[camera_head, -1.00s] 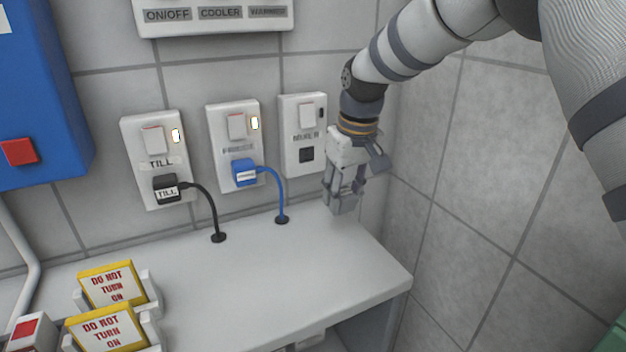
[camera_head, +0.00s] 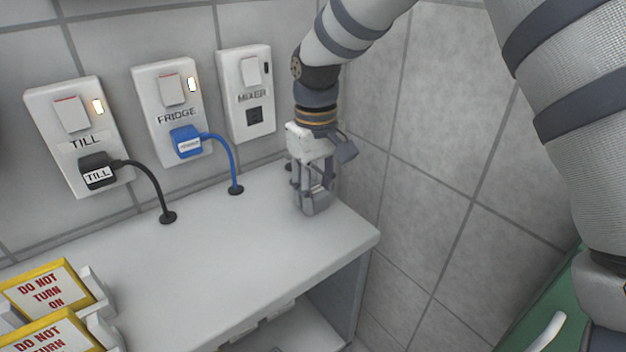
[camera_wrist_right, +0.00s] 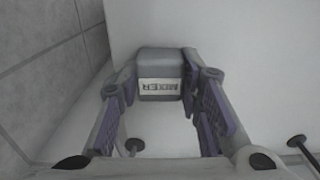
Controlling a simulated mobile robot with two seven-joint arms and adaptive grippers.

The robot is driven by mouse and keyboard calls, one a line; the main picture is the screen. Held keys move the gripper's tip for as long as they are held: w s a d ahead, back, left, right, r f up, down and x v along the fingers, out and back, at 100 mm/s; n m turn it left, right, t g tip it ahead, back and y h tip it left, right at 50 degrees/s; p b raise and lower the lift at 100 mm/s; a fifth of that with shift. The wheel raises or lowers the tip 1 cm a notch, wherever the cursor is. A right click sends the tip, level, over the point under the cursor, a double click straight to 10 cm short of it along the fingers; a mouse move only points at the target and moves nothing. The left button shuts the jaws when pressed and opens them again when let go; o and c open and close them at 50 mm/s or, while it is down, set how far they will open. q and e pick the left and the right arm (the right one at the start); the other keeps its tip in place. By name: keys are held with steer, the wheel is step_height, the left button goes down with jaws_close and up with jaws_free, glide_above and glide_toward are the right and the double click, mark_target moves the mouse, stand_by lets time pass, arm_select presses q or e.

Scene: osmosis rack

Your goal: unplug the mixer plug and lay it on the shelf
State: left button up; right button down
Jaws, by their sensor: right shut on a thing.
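The grey mixer plug (camera_wrist_right: 160,75), with a white MIXER label, sits between the fingers of my right gripper (camera_wrist_right: 163,92) in the right wrist view. In the head view my right gripper (camera_head: 313,195) points down over the shelf's (camera_head: 230,255) right end, shut on the plug (camera_head: 316,206). The plug is low at the shelf top; I cannot tell whether it touches. The MIXER socket (camera_head: 254,116) on the wall is empty, and its indicator is dark. The plug's cord is mostly hidden. My left gripper is not in view.
The black TILL plug (camera_head: 97,172) and blue FRIDGE plug (camera_head: 185,142) are in their lit sockets, with cords running into the shelf. DO NOT TURN ON signs (camera_head: 45,288) stand at the front left. A tiled wall (camera_head: 430,150) is close on the right.

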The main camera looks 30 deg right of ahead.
steer(key=c, duration=1.1)
jaws_free()
steer(key=shift+o, duration=0.2)
steer(key=o, duration=1.1)
steer(key=shift+c, duration=0.2)
steer(key=shift+r+p, duration=0.55)
steer(key=shift+r, duration=1.45)
steer(key=shift+r+p, duration=0.45)
steer(key=shift+r, duration=2.15)
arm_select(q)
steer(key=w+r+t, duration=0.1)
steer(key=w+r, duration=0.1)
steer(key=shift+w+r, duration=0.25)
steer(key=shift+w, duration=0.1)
